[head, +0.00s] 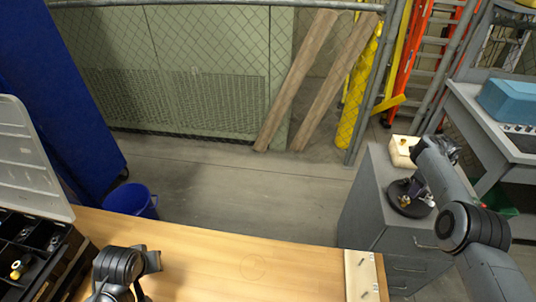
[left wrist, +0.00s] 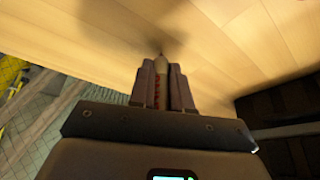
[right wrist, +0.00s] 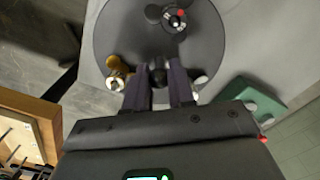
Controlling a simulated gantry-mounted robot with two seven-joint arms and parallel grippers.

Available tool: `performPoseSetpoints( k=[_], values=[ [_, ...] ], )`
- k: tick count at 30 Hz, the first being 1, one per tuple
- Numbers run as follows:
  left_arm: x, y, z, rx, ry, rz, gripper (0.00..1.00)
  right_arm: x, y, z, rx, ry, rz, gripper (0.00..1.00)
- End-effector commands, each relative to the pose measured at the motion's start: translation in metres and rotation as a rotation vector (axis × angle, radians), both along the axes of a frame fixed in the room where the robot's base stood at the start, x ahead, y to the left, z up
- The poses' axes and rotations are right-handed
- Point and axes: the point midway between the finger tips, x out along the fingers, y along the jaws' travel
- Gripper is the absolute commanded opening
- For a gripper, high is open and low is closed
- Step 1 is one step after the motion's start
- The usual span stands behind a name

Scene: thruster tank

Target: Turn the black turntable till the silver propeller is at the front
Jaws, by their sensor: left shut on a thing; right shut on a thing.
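The black turntable (right wrist: 118,38) lies on top of the grey cabinet and also shows in the head view (head: 399,207). In the right wrist view it carries a dark propeller with a red dot (right wrist: 174,20), a brass-coloured propeller (right wrist: 117,66) at left and a small silvery part (right wrist: 200,80) at right, mostly behind a finger; I cannot tell if that is the silver propeller. My right gripper (right wrist: 159,80) is shut on a dark post at the turntable. My left gripper (left wrist: 160,85) is shut on a pale, slim, pointed tool (left wrist: 161,66) over the wooden table.
The grey cabinet (head: 370,205) stands right of the wooden table (head: 230,265), with a pale box (head: 402,150) behind the turntable. A black compartment tray (head: 25,250) is at left, a blue bucket (head: 132,200) on the floor. Most of the table is clear.

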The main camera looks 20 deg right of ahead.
Motion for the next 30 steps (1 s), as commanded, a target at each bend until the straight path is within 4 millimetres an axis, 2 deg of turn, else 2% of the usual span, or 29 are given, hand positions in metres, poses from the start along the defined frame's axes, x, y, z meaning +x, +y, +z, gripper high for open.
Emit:
performPoseSetpoints(
  k=[1,3,4,7,20,30],
  values=[
    [0.000,0.001,-0.010,0.001,0.018,0.002,0.00,-0.008,0.005,-0.016,0.019,0.025,-0.005,0.00],
    [0.000,0.001,-0.010,0.000,0.017,0.001,0.00,-0.008,0.005,-0.016,0.019,0.025,-0.005,0.00],
    [0.000,0.001,-0.010,0.000,0.017,0.001,0.00,-0.008,0.004,-0.016,0.018,0.025,-0.005,0.28],
    [0.000,0.001,-0.009,0.000,0.017,0.001,0.00,-0.007,0.004,-0.015,0.016,0.025,-0.004,0.43],
    [-0.001,0.001,-0.005,0.000,0.019,0.001,0.00,-0.005,0.002,-0.005,0.009,0.016,-0.001,0.45],
    [0.001,0.000,0.024,0.000,0.012,0.001,0.00,-0.004,0.001,0.022,0.008,0.014,0.000,0.45]
  ],
)
